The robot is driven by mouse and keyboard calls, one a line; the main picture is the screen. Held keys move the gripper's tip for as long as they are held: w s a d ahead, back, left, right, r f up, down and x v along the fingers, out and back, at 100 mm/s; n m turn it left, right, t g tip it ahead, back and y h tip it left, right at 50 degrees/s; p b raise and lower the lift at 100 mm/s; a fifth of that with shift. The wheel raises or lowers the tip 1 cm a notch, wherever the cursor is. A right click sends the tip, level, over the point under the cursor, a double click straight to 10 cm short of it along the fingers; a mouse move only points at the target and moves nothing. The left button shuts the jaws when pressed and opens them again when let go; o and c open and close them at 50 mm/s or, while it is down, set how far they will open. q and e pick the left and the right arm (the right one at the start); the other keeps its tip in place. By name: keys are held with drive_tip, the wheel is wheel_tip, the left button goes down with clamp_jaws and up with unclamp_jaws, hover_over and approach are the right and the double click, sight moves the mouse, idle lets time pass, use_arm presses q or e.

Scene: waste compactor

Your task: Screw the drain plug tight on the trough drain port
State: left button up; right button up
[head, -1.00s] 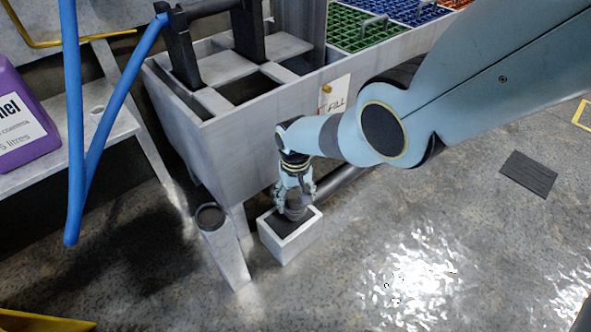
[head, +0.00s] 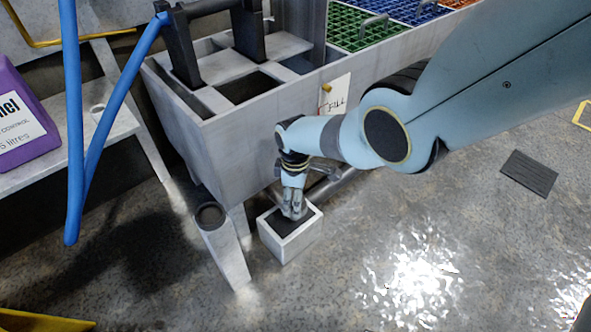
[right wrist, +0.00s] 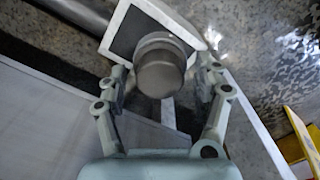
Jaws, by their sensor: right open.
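A grey round stepped piece, which looks like the drain plug (right wrist: 160,68), shows in the right wrist view over the dark top of a white-rimmed box (right wrist: 133,42). My right gripper (right wrist: 162,72) is open with a finger on each side of it; I cannot tell whether they touch it. In the head view my right gripper (head: 293,208) points down at the box (head: 288,245), and the plug is hard to make out there. The grey trough (head: 225,155) stands behind. I cannot make out its drain port. My left gripper is not in view.
A dark pipe (head: 335,187) runs low beside the trough. The floor at right is mostly clear.

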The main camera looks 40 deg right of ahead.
drive_tip(key=n, duration=0.8)
drive_tip(key=c, duration=1.3)
drive_tip(key=m, duration=0.5)
drive_tip(key=m, duration=0.5)
